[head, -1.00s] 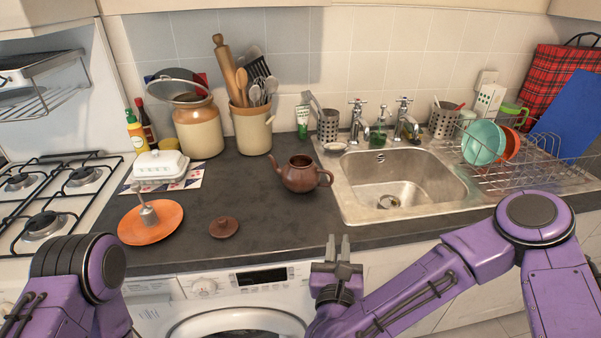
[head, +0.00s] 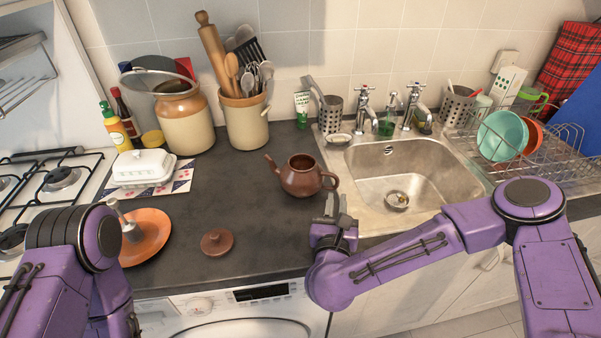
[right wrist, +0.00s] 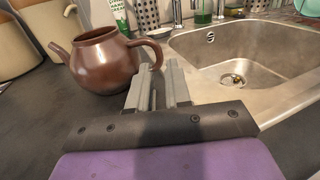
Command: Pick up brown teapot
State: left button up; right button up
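The brown teapot (head: 301,180) stands upright and lidless on the dark counter, just left of the sink. Its spout points left and its handle points right. It also shows in the right wrist view (right wrist: 101,63), ahead and to the left of my fingers. A round brown lid (head: 217,242) lies on the counter in front of it, to the left. My right gripper (head: 335,206) is at the counter's front edge, close in front of the teapot's handle side. Its fingers (right wrist: 158,75) are apart with nothing between them.
The metal sink (head: 390,175) lies right of the teapot, with taps behind. A utensil crock (head: 245,120) and a tan jar (head: 186,122) stand at the back. An orange plate (head: 147,236) and white butter dish (head: 144,167) are at left. Counter around the lid is clear.

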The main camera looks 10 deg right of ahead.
aim_at(338, 183)
jog(key=x, duration=0.6)
jog(key=shift+w+f+p, duration=0.1)
jog(key=shift+p, duration=0.2)
grip_shut()
dwell(1.0)
